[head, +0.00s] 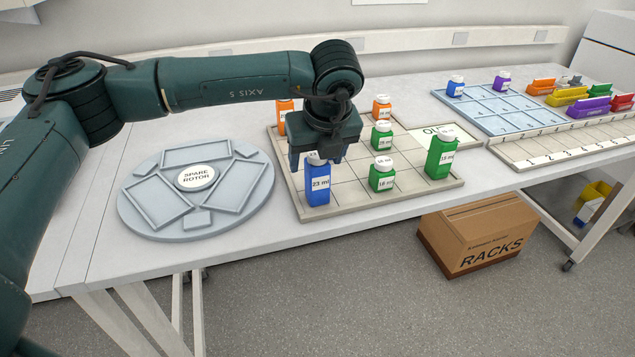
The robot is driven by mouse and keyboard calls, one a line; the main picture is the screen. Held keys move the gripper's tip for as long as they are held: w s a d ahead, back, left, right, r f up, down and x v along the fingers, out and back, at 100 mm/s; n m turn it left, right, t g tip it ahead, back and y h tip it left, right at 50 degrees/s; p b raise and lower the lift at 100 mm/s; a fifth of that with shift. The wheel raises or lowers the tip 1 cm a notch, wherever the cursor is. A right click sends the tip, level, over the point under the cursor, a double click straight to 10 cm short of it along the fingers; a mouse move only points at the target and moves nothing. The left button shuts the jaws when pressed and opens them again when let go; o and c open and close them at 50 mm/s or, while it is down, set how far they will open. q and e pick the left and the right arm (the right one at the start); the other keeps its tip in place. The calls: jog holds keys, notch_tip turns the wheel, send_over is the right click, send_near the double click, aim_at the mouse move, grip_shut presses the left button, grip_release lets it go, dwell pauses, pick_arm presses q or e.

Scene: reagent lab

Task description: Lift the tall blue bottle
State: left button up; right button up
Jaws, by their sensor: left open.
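The tall blue bottle (318,189), labelled 23 ml, stands upright at the front left of the beige gridded tray (347,208). My left gripper (316,160) points down right at the bottle's white cap. It is open, with its fingers around or just beside the cap; I cannot tell which, and the cap is partly hidden. The bottle still appears to rest on the tray. My right gripper is not in view.
Green bottles (382,176) and a tall green bottle (440,158) stand right of the blue one. Orange bottles (382,108) stand behind. A round grey spare rotor plate (258,200) lies left. A blue gridded tray (480,122) lies at the back right.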

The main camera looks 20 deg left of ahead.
aim_at(316, 173)
pick_arm(q)
jog(key=shift+d+p+x, duration=0.15)
jog(key=shift+p+x, duration=0.2)
jog(key=shift+x, duration=1.1)
jog(key=shift+d+p+x, duration=0.15)
jog(key=shift+p+x, duration=0.2)
jog(key=shift+x, duration=1.15)
jog(key=shift+w, duration=0.1)
jog(key=c, duration=1.1)
